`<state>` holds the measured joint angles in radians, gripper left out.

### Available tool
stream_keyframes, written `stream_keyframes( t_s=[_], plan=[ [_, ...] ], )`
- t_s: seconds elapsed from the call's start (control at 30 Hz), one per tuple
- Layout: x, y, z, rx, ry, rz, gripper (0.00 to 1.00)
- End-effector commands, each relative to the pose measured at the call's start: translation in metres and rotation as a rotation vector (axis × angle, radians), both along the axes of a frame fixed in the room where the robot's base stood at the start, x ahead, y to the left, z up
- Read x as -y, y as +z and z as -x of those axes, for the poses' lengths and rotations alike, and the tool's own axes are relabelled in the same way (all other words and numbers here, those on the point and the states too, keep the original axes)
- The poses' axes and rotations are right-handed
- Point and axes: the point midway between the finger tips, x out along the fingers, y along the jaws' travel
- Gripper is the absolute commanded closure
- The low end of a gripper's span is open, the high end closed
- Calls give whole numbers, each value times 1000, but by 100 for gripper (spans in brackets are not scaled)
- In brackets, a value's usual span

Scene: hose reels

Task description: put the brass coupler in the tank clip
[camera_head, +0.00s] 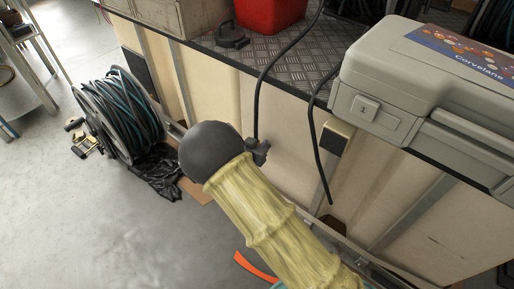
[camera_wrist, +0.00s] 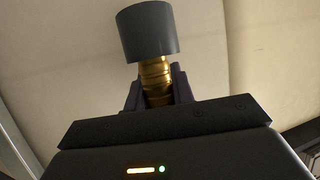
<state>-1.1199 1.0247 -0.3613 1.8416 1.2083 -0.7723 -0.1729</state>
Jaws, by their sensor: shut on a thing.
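My gripper (camera_wrist: 156,90) shows in the wrist view, its two dark fingers closed on the ribbed brass coupler (camera_wrist: 154,73) from both sides. A dark grey cylinder (camera_wrist: 146,33) covers the coupler's far end; I cannot tell whether it is part of the coupler or a separate thing. A cream panel lies behind them. In the head view my sleeved arm hides the gripper and the coupler. A small dark fitting (camera_head: 258,152) shows just right of my arm's dark round joint, at the lower end of a black hose. I cannot make out the tank clip for certain.
A grey case (camera_head: 410,85) and a red container (camera_head: 270,12) stand on the metal-plate bench top (camera_head: 285,55). A second black hose (camera_head: 318,150) hangs down the cream bench front. A hose reel (camera_head: 125,115) stands at left by a black bag (camera_head: 158,170). Floor at lower left is clear.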

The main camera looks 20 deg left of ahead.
Motion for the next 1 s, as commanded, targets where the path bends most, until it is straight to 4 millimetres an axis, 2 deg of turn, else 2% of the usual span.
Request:
stream_keyframes(
  t_s=[0.07, 0.47, 0.5, 0.57, 0.6, 1.0],
  plan=[
    [-1, -8, 0, 2, 2, 0, 100],
    [-3, -10, 1, 1, 5, -1, 100],
    [-3, -10, 1, 1, 5, -1, 68],
    [-3, -10, 1, 0, 5, -1, 56],
    [-3, -10, 1, 0, 5, -1, 54],
    [-3, -3, 5, 0, 4, -1, 54]
  ],
)
